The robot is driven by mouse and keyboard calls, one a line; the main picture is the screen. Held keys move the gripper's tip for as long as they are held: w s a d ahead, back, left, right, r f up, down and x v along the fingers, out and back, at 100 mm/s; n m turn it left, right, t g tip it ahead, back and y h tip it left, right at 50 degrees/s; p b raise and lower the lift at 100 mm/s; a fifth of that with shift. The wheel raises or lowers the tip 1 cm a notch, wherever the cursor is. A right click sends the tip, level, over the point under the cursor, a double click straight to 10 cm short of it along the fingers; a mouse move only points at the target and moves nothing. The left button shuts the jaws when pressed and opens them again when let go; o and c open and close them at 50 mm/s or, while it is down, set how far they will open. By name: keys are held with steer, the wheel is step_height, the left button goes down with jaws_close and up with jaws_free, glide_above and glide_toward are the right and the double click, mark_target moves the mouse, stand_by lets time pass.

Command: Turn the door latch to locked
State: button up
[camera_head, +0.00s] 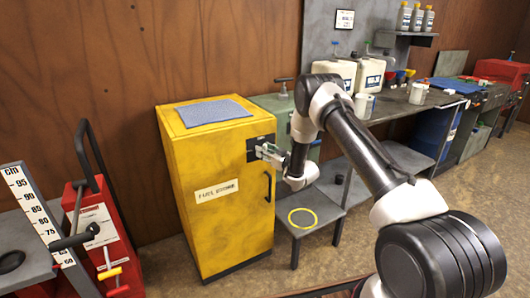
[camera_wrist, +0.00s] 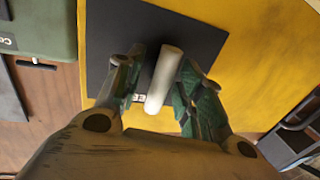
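The yellow cabinet (camera_head: 222,190) stands against the wood wall, and its door looks closed. A black latch plate (camera_head: 258,143) is on the upper part of the door, and it fills the middle of the wrist view (camera_wrist: 105,35). A pale round latch bar (camera_wrist: 163,80) stands out over the plate, slightly tilted in the wrist view. My gripper (camera_head: 268,153) is at the plate. In the wrist view my gripper's fingers (camera_wrist: 160,68) are spread, one on each side of the bar, with small gaps seen. In the head view my gripper hides the bar.
A black door handle (camera_head: 268,187) sits below the latch. A low grey step (camera_head: 318,205) with a yellow ring stands right of the cabinet, and a workbench (camera_head: 400,103) with containers runs behind my arm. Red equipment (camera_head: 100,225) stands at left.

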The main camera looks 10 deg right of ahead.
steer(key=shift+c, duration=0.3)
jaws_close()
